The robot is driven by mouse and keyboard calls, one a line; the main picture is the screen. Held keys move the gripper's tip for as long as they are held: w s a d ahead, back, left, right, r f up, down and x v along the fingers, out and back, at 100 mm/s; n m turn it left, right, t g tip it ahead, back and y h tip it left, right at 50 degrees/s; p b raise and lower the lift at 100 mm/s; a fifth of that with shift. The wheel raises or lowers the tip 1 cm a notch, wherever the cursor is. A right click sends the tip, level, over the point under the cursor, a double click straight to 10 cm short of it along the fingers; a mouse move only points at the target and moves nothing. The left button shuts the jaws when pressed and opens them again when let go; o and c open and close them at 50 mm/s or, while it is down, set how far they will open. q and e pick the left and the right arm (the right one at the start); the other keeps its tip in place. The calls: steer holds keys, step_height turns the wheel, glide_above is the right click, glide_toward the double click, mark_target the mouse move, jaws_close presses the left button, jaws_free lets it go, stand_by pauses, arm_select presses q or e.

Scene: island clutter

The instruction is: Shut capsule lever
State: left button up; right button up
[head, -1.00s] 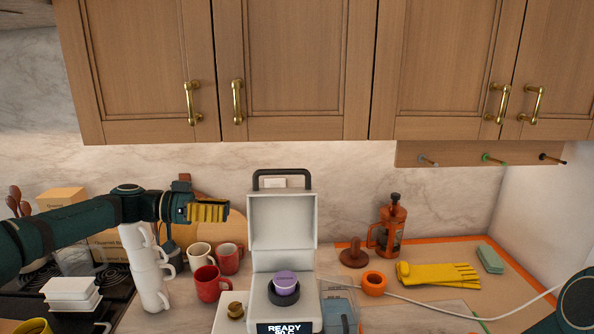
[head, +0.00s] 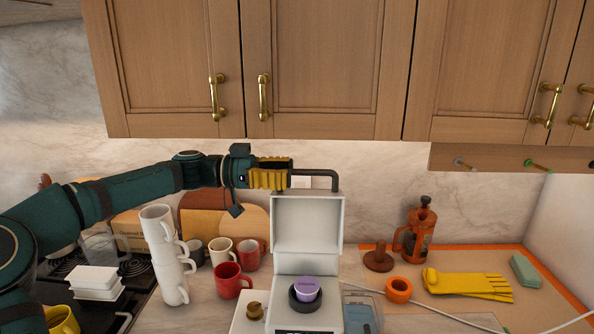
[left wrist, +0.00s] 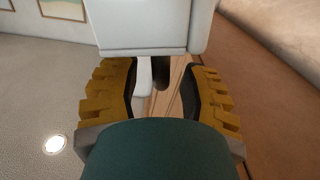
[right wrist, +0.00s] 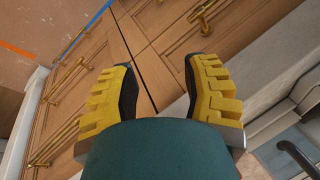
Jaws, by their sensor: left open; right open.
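The white capsule machine (head: 308,222) stands on the counter with its lid raised. Its dark lever (head: 328,174) points up at the top of the lid. A purple capsule (head: 306,288) sits in the round black holder below. My left gripper (head: 284,174) is open at the lever's left side and hides part of it. In the left wrist view the white lid (left wrist: 150,28) lies ahead of the open fingers (left wrist: 160,78), with a pale bar and a dark part between them; contact cannot be told. My right gripper (right wrist: 158,72) is open and empty, facing the cabinets.
Stacked white cups (head: 168,255), a red mug (head: 232,281) and other mugs stand left of the machine. Wooden cabinets (head: 320,60) hang above.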

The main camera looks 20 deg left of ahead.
arm_select(q)
steer(key=shift+x, duration=1.3)
jaws_close()
